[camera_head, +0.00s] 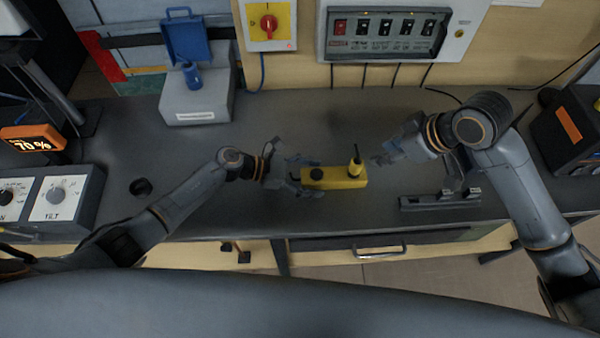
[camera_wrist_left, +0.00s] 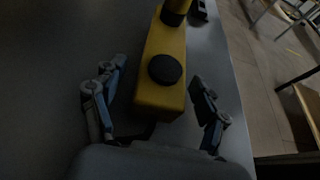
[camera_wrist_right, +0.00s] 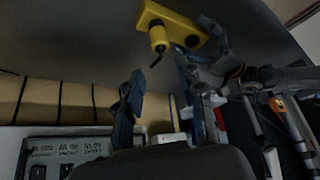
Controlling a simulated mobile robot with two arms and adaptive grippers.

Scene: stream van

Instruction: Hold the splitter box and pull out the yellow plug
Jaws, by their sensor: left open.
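The yellow splitter box (camera_head: 325,180) lies on the dark bench, with a round black part (camera_head: 317,174) on top. The yellow plug (camera_head: 356,166) stands upright in its right end, a short black cable at its top; the right wrist view also shows the plug (camera_wrist_right: 158,37). My left gripper (camera_head: 304,176) is open at the box's left end, one finger on each side; in the left wrist view gaps show between the fingers and the box (camera_wrist_left: 160,92). My right gripper (camera_head: 379,159) is open and empty, right of the plug and apart from it.
A dark rail-like holder (camera_head: 440,200) lies on the bench right of the box. A grey case (camera_head: 197,98) with a blue padlock-like part stands behind left. A switch panel (camera_head: 385,32) and red knob (camera_head: 268,24) are on the back wall. The bench's front edge is close below.

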